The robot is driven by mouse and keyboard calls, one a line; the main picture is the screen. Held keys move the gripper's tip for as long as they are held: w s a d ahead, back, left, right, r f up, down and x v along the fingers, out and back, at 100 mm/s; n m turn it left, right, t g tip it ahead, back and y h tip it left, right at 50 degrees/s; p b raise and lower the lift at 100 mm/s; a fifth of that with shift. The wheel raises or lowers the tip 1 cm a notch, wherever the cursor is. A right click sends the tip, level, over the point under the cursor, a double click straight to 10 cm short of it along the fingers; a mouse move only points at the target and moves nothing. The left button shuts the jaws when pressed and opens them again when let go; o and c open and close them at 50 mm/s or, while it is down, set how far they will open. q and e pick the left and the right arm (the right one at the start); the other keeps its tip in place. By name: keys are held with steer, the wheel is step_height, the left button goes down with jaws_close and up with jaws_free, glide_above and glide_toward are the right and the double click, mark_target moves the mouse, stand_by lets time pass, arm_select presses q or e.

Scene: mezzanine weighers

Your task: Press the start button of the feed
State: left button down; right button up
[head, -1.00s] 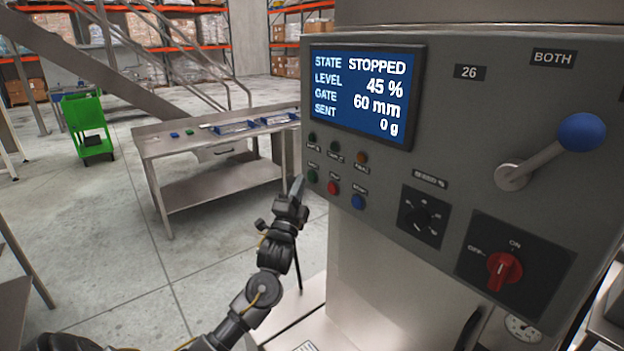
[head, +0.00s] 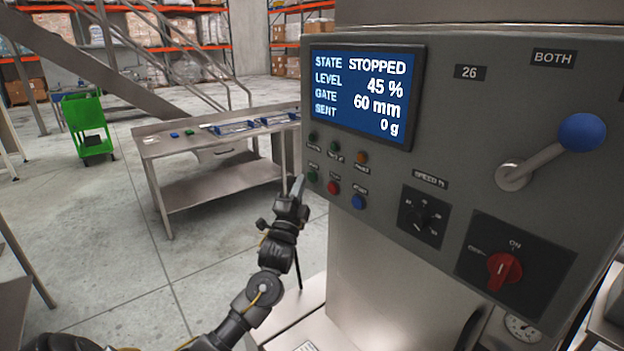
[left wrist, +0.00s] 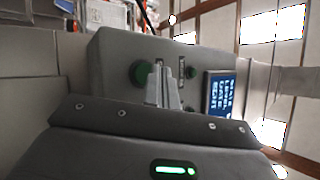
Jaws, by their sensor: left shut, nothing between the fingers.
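The grey control panel (head: 455,120) fills the right of the head view. Its screen (head: 361,94) reads STOPPED, level 45 %, gate 60 mm, sent 0 g. A green button (head: 312,176) sits at the left of the lower row, beside a red button (head: 333,188) and a blue button (head: 358,202); their labels are too small to read. My left gripper (head: 298,184) is shut and empty, its tips just left of the green button. The left wrist view shows the green button (left wrist: 141,74) beside the closed fingers (left wrist: 164,84); contact cannot be told. My right gripper is out of view.
Small lamps, one an orange lamp (head: 361,158), sit above the buttons. A speed dial (head: 421,217), a red off/on switch (head: 504,268) and a blue-knobbed lever (head: 580,133) are farther right. A steel table (head: 215,185) and green cart (head: 92,125) stand behind on open floor.

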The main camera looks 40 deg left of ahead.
arm_select(q)
steer(key=shift+w+d, duration=0.15)
steer(key=shift+w, duration=0.25)
steer(key=shift+w+d, duration=0.1)
steer(key=shift+w, duration=0.3)
stand_by(0.6)
steer(key=shift+s, duration=0.1)
steer(key=shift+s+a+p, duration=0.25)
steer(key=shift+s+p, duration=0.1)
steer(key=shift+s, duration=0.4)
steer(key=s+p, duration=0.1)
steer(key=s, duration=0.1)
steer(key=s+a+p, duration=0.1)
steer(key=s, duration=0.1)
steer(key=shift+s+a, duration=0.2)
steer(key=shift+s, duration=0.15)
stand_by(0.8)
